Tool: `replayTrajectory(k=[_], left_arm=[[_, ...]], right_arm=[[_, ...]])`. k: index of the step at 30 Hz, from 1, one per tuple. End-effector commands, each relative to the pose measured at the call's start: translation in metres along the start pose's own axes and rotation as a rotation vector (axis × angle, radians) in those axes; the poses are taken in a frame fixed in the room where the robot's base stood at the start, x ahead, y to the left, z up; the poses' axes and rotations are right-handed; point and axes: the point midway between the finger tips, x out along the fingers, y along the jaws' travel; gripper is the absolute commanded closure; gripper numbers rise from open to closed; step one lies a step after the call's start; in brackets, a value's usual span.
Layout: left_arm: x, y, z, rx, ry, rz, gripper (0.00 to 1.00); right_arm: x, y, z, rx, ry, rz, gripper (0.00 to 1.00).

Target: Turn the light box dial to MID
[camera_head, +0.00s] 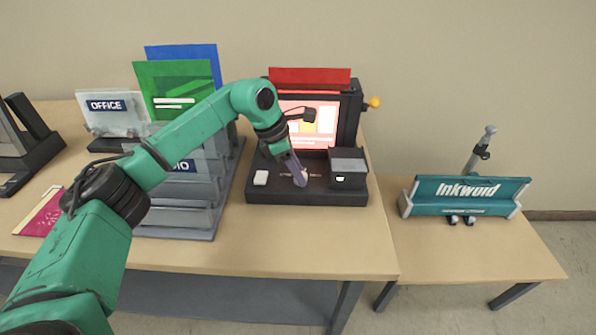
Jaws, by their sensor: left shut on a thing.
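The light box (315,190) stands on the right part of the table, with a black base and a glowing panel (330,136) behind it that shows a red and white picture. My left gripper (302,182) is down at the front middle of the base, shut on the dial. The dial is mostly hidden by the fingers, and its pointer and the markings around it are too small to read. A white button (260,177) is on the base to the left of the gripper. My right gripper is not in view.
A small dark box (348,168) sits on the base close to the right of my gripper. A grey sheet rack (180,221) stands to the left. A lower side table (460,250) holds a teal Inkwond device (466,196).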

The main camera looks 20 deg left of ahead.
Motion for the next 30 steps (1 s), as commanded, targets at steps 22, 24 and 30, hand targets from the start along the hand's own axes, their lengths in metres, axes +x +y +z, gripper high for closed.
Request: replayTrajectory(k=[22, 24, 30], left_arm=[[-0.0004, 0.0007, 0.0005, 0.058, -0.001, -0.022, 0.28], [-0.0003, 0.0006, 0.0004, 0.057, 0.000, -0.022, 0.28], [-0.0002, 0.0005, 0.0001, 0.057, 0.000, -0.022, 0.28]], right_arm=[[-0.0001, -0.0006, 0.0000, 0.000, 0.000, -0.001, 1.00], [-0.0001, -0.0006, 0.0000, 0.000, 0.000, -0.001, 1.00], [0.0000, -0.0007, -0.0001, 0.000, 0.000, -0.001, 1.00]])
